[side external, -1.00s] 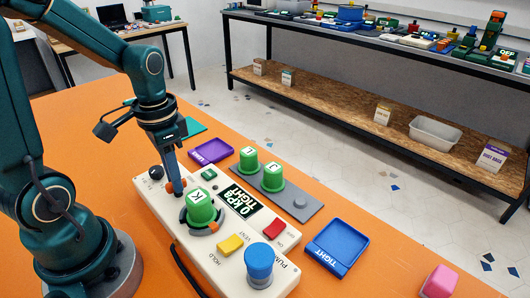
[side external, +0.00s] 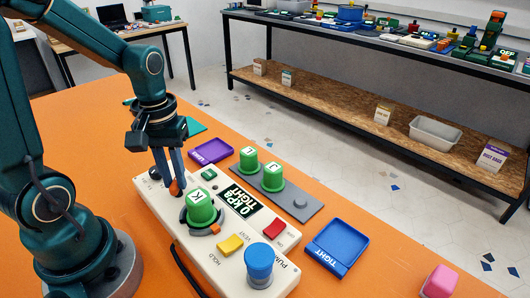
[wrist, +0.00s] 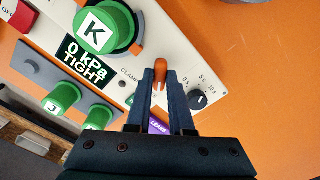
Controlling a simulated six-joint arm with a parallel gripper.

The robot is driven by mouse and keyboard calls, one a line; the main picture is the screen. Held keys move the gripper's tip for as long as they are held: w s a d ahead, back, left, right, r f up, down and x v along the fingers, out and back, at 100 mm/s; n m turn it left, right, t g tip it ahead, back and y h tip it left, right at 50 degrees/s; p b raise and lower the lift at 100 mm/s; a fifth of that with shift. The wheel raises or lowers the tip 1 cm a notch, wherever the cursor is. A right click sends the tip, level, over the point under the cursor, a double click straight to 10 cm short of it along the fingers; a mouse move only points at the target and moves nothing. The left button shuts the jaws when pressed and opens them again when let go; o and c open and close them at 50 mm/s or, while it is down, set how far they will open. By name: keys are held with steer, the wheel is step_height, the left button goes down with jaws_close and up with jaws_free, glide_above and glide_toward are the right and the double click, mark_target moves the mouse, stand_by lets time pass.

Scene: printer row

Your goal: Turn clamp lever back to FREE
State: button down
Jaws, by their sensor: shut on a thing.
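The clamp lever (side external: 174,188) is a small orange handle on the far left part of the cream tester panel (side external: 220,258). In the wrist view the orange lever (wrist: 160,73) stands between my fingertips, beside the printed word CLAMP. My gripper (side external: 175,187) points down and is shut on the lever; it also shows in the wrist view (wrist: 160,86). The fingers hide the lever's lower part and most of the lettering around it. The panel's display (side external: 240,201) reads 0 kPa TIGHT.
A green K part (side external: 201,207) sits in a grey holder close to the lever. A black dial (wrist: 198,100) is on the other side. Yellow and red buttons, a blue PUMP knob (side external: 259,262), green parts on a grey rack (side external: 300,203), and purple and blue trays (side external: 337,246) stand around.

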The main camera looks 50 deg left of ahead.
mark_target(175, 181)
steer(key=shift+n, duration=0.5)
steer(key=c, duration=0.8)
jaws_free()
steer(key=shift+r, duration=2.6)
